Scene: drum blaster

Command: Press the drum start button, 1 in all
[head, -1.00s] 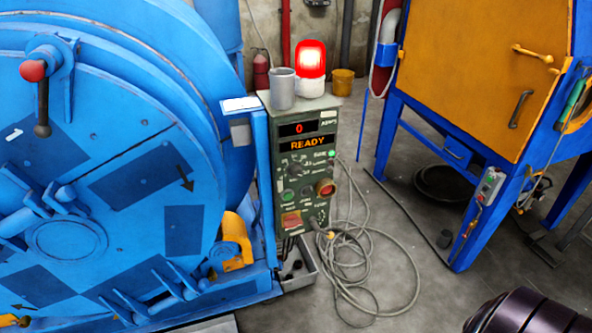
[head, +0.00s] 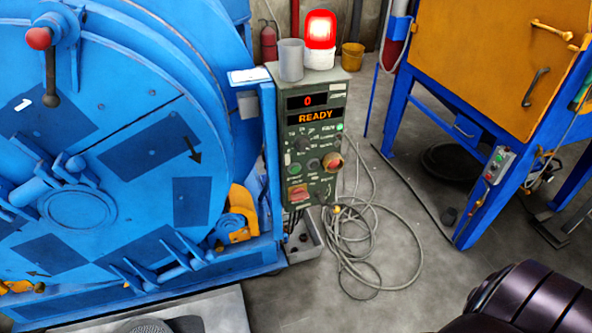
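The control box (head: 319,140) stands upright beside the blue drum machine (head: 110,120). Its display (head: 316,116) reads READY in orange, with a red 0 above. A green button (head: 295,169) sits at the left of the lower panel, and a red knob on a yellow base (head: 332,162) is at the right. An orange-red switch (head: 298,194) is lower left. The panel labels are too small to read surely, so I cannot tell which control is marked start. Neither gripper is in view.
A lit red beacon (head: 320,30) and a grey cup (head: 291,60) stand on the box. Loose grey cable (head: 375,235) lies on the floor to its right. An orange cabinet on blue legs (head: 480,60) stands at right. Floor between them is partly clear.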

